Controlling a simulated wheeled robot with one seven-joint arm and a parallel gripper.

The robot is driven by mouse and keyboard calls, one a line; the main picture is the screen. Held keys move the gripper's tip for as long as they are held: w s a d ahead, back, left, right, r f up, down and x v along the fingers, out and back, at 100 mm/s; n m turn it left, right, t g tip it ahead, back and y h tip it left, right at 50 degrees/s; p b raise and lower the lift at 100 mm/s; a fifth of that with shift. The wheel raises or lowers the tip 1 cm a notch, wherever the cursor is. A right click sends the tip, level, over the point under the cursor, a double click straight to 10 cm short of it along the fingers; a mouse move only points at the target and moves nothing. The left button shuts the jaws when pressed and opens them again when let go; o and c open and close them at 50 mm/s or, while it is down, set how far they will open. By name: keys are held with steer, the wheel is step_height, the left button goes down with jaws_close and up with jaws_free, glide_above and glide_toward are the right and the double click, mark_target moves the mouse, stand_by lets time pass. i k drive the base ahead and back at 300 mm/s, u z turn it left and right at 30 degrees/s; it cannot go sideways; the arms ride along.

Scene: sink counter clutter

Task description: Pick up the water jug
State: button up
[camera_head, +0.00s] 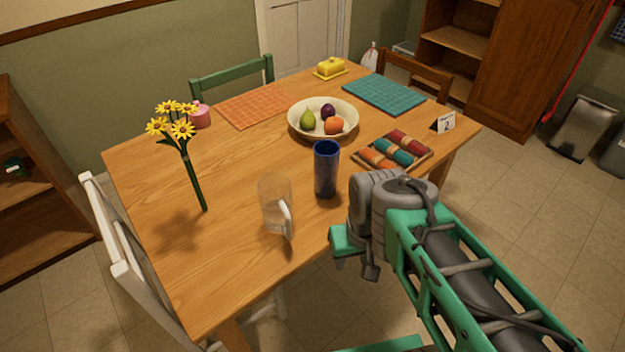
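The water jug (273,205) is a clear, see-through vessel with a white handle. It stands upright on the wooden table (235,270) near its front edge, with the handle turned toward the front right. My arm (385,205) comes in from the lower right, with a grey joint and green frame. The joint is right of the jug in the picture and apart from it. No gripper fingers can be made out, so I cannot see their opening.
A tall blue cup (326,170) stands close to the jug's right. Yellow flowers (183,130) stand at the left. Behind are a fruit bowl (296,124) and a tray (383,167) of coloured rolls. A white chair (115,235) is at the left edge.

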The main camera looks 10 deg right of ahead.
mark_target(275, 189)
steer(key=u, duration=3.65)
steer(key=k, duration=2.1)
steer(key=z, duration=0.45)
steer(key=i, duration=0.45)
steer(key=u, duration=0.15)
